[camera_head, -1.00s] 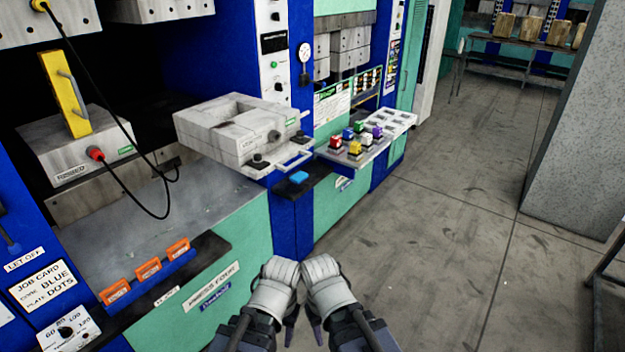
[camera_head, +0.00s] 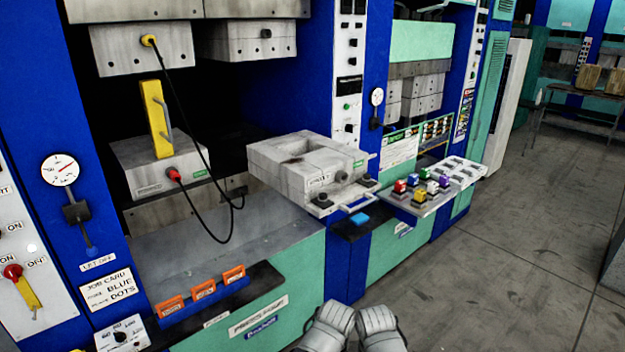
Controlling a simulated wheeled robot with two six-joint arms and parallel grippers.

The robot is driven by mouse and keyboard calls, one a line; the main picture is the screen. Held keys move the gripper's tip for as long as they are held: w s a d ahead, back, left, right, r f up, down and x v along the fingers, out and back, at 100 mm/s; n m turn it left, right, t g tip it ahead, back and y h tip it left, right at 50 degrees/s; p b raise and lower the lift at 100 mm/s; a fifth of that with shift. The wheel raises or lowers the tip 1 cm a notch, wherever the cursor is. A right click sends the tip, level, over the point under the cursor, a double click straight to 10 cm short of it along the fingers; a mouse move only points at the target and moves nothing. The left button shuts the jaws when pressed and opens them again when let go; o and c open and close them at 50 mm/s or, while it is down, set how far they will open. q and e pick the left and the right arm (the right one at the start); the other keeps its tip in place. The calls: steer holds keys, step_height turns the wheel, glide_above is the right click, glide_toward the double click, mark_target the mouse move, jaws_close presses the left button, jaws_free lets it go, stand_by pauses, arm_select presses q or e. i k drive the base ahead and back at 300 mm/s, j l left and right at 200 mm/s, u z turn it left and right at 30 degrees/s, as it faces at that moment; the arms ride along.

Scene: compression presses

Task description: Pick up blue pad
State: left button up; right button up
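A small flat blue pad (camera_head: 360,218) lies on a black ledge (camera_head: 352,233) at the front of the press, below and right of the grey mould block (camera_head: 300,180). Nothing covers it. The white rounded parts of my two arms show side by side at the bottom edge, below the pad and well apart from it. My gripper fingers are below the picture and I cannot see them.
A tray (camera_head: 408,207) of coloured cubes stands right of the pad. Orange tags (camera_head: 204,290) stand on the left ledge. Open floor (camera_head: 500,260) lies to the right.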

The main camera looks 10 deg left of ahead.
mark_target(357, 220)
steer(key=i+l, duration=0.4)
steer(key=i, duration=0.15)
steer(key=i+l, duration=0.35)
steer(key=i, duration=0.2)
steer(key=i+l, duration=0.4)
steer(key=i, duration=0.15)
steer(key=i+l, duration=0.35)
steer(key=i, duration=0.2)
steer(key=i+l, duration=0.4)
steer(key=i+j, duration=0.05)
steer(key=i, duration=0.05)
